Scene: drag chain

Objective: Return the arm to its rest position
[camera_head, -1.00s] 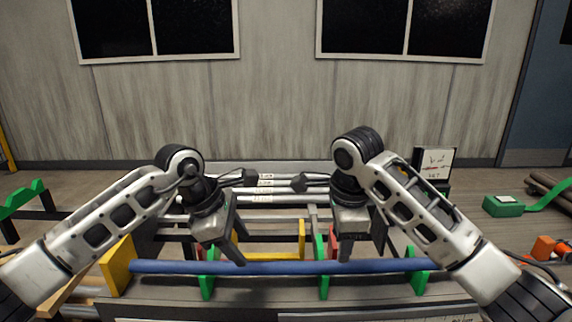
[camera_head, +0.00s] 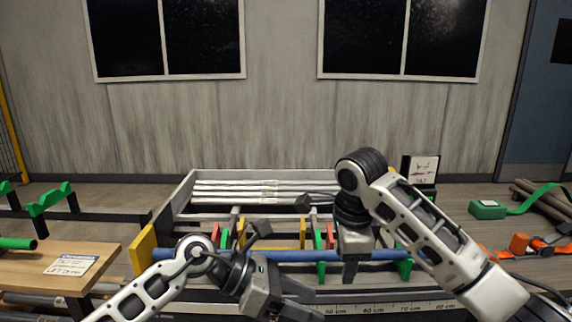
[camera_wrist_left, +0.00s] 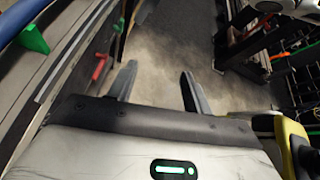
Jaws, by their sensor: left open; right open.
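My left gripper (camera_head: 308,298) is low at the front of the workbench in the head view, below the blue rod. In the left wrist view its two fingers (camera_wrist_left: 157,72) are spread with only bare floor between them, so it is open and empty. My right gripper (camera_head: 351,272) points down over the blue rod (camera_head: 290,255) near its right part; whether it touches the rod cannot be told. The rod rests across green supports (camera_head: 404,268) at the bench front. It also shows at the top left of the left wrist view (camera_wrist_left: 22,14).
White bars (camera_head: 235,190) lie in the rack behind the rod. A wooden table (camera_head: 70,262) with a label stands left. A green box with a strap (camera_head: 487,209) and an orange item (camera_head: 519,242) lie right. A measuring scale (camera_head: 390,309) runs along the front edge.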

